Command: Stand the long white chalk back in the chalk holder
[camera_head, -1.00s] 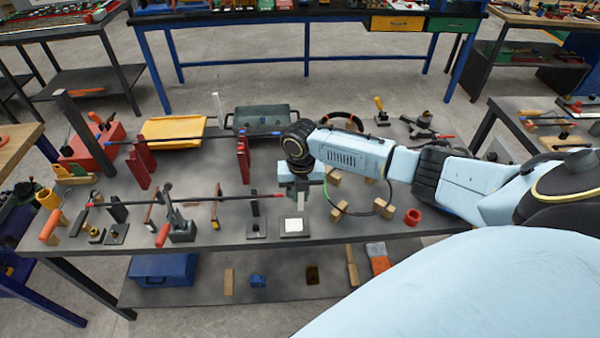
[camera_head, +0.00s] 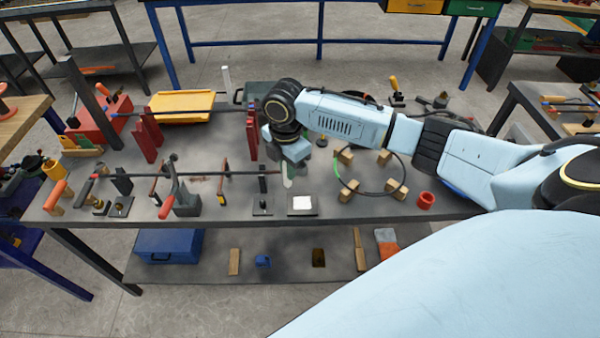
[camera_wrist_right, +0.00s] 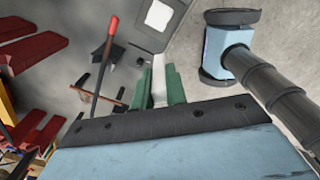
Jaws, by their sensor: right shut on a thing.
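My right gripper (camera_head: 286,172) is above the grey workbench (camera_head: 230,200), near the right end of a long dark rod. In the right wrist view its two green fingers (camera_wrist_right: 160,88) are shut on a slim white piece, which looks like the long white chalk (camera_wrist_right: 158,86). The fingers hide much of the chalk, so its full length does not show. A flat plate with a white square (camera_head: 302,203) lies just right of and nearer than the gripper; it also shows in the wrist view (camera_wrist_right: 158,14). I cannot tell which thing is the chalk holder. My left gripper is out of view.
A cable ring on wooden blocks (camera_head: 398,190) and a red ring (camera_head: 426,200) lie right.

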